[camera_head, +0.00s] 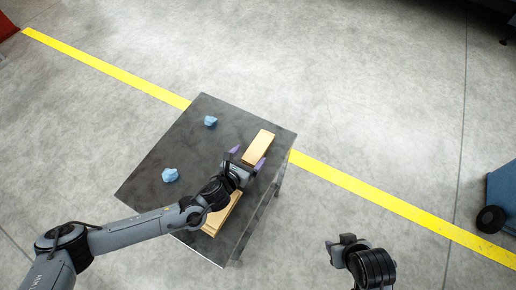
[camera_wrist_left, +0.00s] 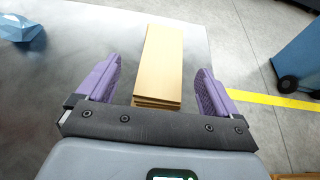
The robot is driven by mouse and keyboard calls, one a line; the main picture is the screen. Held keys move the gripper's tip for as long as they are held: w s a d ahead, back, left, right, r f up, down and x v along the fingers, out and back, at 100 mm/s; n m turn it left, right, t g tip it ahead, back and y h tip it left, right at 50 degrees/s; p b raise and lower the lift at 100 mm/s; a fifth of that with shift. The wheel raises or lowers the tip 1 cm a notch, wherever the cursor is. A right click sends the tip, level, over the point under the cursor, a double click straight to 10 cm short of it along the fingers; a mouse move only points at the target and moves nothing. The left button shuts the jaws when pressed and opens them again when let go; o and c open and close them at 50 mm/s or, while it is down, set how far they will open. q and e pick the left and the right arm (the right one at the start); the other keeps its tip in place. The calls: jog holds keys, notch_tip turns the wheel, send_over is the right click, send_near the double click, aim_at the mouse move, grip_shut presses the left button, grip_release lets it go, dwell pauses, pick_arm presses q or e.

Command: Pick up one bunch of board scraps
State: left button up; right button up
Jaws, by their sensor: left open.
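One bunch of board scraps (camera_head: 259,147), a tan stack of flat strips, lies near the far right edge of the dark table (camera_head: 185,145). A second tan bunch (camera_head: 222,215) lies near the table's front, partly hidden by my left arm. My left gripper (camera_head: 247,157) is open at the near end of the far bunch. In the left wrist view the far bunch (camera_wrist_left: 160,65) shows between the purple fingers, with a gap on each side. My right gripper (camera_head: 346,246) is right of the table over the floor; its jaw state is unclear.
Two blue crumpled pieces (camera_head: 210,121) (camera_head: 170,175) lie on the table's left part. A yellow floor line (camera_head: 400,208) runs past the table. A blue wheeled bin (camera_head: 504,192) stands at the right. The floor around is mostly clear.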

aim_at(258, 146)
pick_arm(q)
jog(key=x, duration=0.5)
jog(key=shift+s+d+r+b, duration=0.1)
jog(key=shift+d+b, duration=0.05)
jog(key=shift+b, duration=0.25)
jog(key=c, duration=1)
jog(key=shift+c, duration=0.2)
